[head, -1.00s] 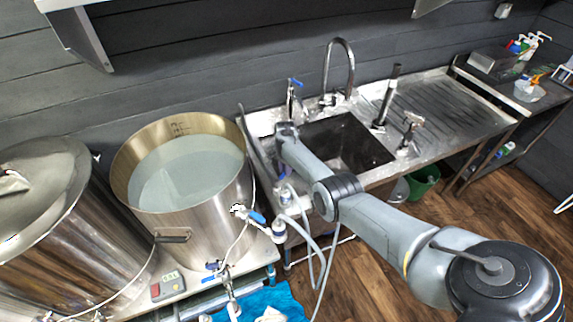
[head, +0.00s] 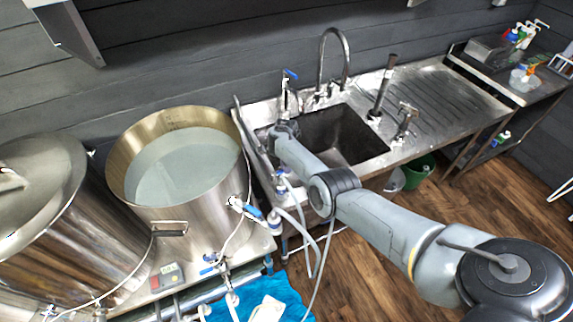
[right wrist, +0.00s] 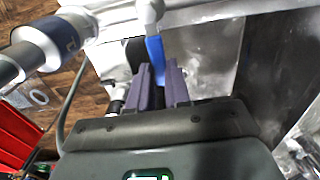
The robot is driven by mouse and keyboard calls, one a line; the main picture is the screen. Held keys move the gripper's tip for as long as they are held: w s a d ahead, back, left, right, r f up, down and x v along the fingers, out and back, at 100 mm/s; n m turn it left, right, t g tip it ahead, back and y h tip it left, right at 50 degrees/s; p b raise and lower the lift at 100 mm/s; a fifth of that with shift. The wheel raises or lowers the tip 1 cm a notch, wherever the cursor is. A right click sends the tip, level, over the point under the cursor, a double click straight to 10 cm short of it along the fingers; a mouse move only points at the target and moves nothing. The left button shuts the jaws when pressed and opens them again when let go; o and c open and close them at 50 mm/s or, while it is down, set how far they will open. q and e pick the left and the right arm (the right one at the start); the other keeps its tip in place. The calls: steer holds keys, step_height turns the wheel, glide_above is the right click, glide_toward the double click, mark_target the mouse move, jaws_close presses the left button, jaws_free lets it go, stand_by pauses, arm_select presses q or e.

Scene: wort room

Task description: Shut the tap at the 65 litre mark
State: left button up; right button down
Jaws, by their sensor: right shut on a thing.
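The open steel kettle (head: 190,212) stands left of the sink with cloudy pale water (head: 180,168) in it. Marks show faintly on its far inner wall above the water; their figures are too small to read. In the right wrist view, the dark fingers of my right gripper (right wrist: 160,88) are shut on a blue tap lever (right wrist: 155,50) below a white fitting. In the head view my right gripper (head: 284,130) is at the sink's left side, its fingertips hidden. My left gripper is out of view.
A steel sink (head: 335,135) with a curved faucet (head: 336,55) and a blue-handled tap (head: 289,85) lies behind my arm. A lidded vessel (head: 60,225) stands at left. Hoses (head: 318,245) hang beside the bench. A blue cloth (head: 285,290) lies low in front.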

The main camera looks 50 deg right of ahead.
stand_by(0.3)
steer(key=c, duration=1.3)
jaws_free()
steer(key=shift+o, duration=1.2)
steer(key=shift+r, duration=0.1)
step_height(320, 180, up, 11)
steer(key=p, duration=0.3)
steer(key=shift+f, duration=0.2)
